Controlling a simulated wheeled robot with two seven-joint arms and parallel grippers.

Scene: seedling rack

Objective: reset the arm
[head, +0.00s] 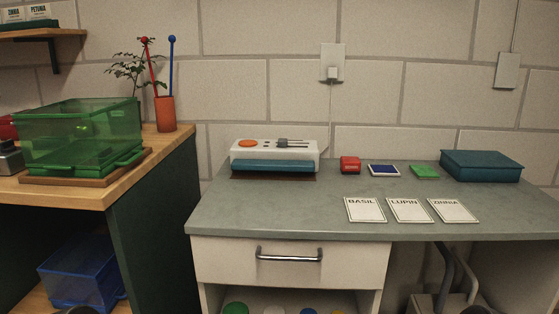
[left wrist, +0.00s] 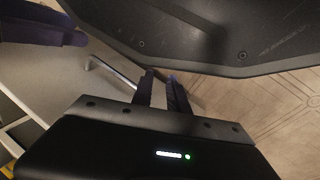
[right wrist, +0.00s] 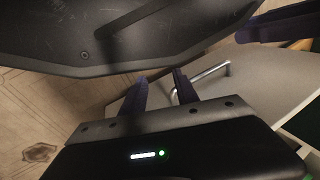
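My left gripper (left wrist: 161,76) shows in the left wrist view with its two dark fingers a little apart and nothing between them. My right gripper (right wrist: 159,76) shows in the right wrist view with its fingers wider apart, also empty. Both are low in front of the grey worktable (head: 300,215), near a drawer handle that shows behind the fingers. In the head view neither gripper can be made out; only small dark shapes show at the bottom edge.
The worktable carries a white device (head: 275,152), a red block (head: 350,164), a blue pad (head: 384,170), a green pad (head: 425,172), a teal box (head: 481,165) and label cards (head: 410,211). A green bin (head: 75,140) stands on the wooden bench at left. The drawer (head: 290,264) is closed.

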